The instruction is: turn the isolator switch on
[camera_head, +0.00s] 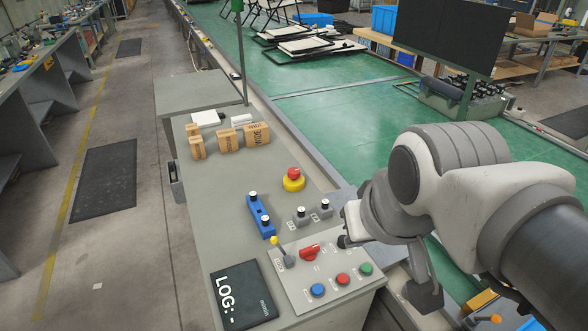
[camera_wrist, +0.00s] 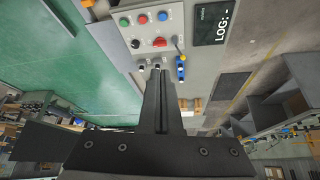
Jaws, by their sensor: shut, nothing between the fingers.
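A sloped grey control panel (camera_head: 288,275) sits at the near end of the console. On it is a red rotary handle (camera_head: 309,251), which looks like the isolator switch; its label is too small to read. The handle also shows in the wrist view (camera_wrist: 159,42), lying roughly crosswise there. Beside it are a yellow-tipped lever (camera_head: 275,241) and a black knob (camera_head: 344,241). My gripper (camera_wrist: 157,75) is shut and empty, with its fingers pointing towards the panel and apart from the red handle. In the head view my arm's end is just right of the panel.
Blue (camera_head: 317,290), red (camera_head: 343,279) and green (camera_head: 365,269) buttons line the panel's near edge. A yellow-and-red emergency stop (camera_head: 293,180), a blue block (camera_head: 260,215) and cardboard boxes (camera_head: 229,139) stand farther back. A dark LOG display (camera_head: 242,294) is at left.

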